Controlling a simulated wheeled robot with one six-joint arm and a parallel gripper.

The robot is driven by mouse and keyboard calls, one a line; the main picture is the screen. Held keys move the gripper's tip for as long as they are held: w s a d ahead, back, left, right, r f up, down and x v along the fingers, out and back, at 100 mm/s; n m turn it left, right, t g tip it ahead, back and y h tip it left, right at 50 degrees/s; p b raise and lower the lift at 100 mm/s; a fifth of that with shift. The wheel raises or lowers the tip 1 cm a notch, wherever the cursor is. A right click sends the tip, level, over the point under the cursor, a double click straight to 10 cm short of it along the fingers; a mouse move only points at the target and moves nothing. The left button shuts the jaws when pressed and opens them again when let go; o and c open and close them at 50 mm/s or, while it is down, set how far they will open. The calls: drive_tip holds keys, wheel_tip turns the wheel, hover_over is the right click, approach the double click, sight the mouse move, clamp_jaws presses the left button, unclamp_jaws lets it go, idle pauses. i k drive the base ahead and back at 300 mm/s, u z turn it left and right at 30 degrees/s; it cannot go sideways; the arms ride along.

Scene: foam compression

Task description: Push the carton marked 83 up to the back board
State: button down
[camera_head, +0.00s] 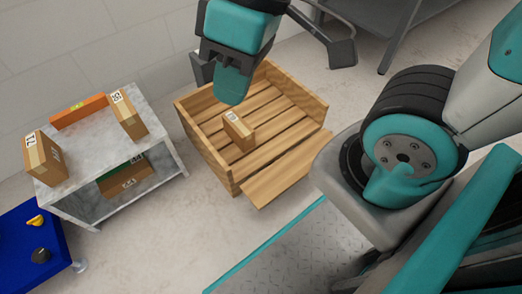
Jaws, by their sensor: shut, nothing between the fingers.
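My gripper (232,94) is shut and empty, with its teal fingers pointing down over the slatted wooden crate (292,157). A small brown carton (240,133) stands on the crate's slats, just below the fingertips in the picture; whether they touch it I cannot tell. Its white top label is too small to read. On the grey table at left stand two more cartons, a left one (47,162) whose label looks like 71 and a right one (130,117) with an unclear number. I cannot make out 83 on any carton. An orange board (78,111) stands along the table's back edge.
Another carton (127,182) lies on the table's lower shelf. A blue surface (18,252) with a yellow and a black knob is at lower left. A dark metal stand (385,20) is at the top right. Bare floor separates table and crate.

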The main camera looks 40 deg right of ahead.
sight(236, 126)
drive_tip(key=k, duration=0.25)
drive_tip(key=z, duration=1.4)
drive_tip(key=k, duration=0.75)
drive_tip(key=u, duration=0.85)
drive_tip(key=i, duration=0.4)
drive_tip(key=z, duration=0.05)
